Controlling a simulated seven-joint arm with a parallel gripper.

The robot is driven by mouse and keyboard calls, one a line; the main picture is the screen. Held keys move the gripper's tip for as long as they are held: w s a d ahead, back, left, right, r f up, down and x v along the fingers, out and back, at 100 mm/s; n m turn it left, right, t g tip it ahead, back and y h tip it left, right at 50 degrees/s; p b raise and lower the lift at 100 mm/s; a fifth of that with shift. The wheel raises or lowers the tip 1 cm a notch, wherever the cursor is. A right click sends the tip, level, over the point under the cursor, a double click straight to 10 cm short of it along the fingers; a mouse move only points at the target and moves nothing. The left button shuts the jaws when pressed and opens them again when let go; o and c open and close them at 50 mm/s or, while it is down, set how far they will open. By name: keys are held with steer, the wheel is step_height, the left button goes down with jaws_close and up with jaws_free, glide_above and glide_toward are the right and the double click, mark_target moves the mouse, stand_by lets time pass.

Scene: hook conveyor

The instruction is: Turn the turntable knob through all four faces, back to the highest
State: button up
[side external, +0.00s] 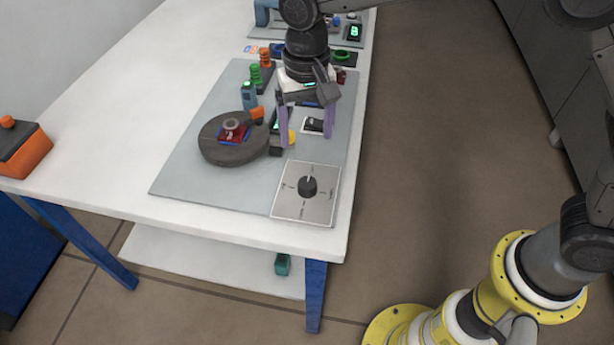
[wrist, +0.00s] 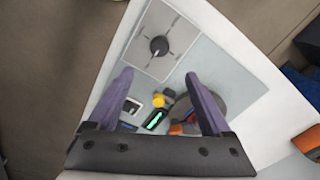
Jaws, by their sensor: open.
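The black knob (side external: 308,186) sits in the middle of a pale square plate (side external: 290,208) with printed marks at the front right of the grey mat. In the wrist view the same knob (wrist: 159,46) shows at the top, beyond my fingertips, with a light pointer line. The round dark turntable (side external: 216,150) stands to the left, with a red and blue piece (side external: 233,132) on it. My gripper (side external: 306,138) has two purple fingers, open and empty, above the mat behind the knob plate. In the wrist view my gripper (wrist: 158,82) has its fingers wide apart.
A yellow button (wrist: 158,100) and a device with a green-lit display (wrist: 154,120) lie below my fingers. Orange and green pieces (side external: 260,70) stand behind the turntable. An orange box (side external: 22,148) is at the far left. The white table (side external: 150,100) is clear left of the mat.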

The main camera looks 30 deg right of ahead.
mark_target(307, 183)
step_height(307, 183, down, 14)
steer(key=shift+m, duration=1.2)
jaws_close()
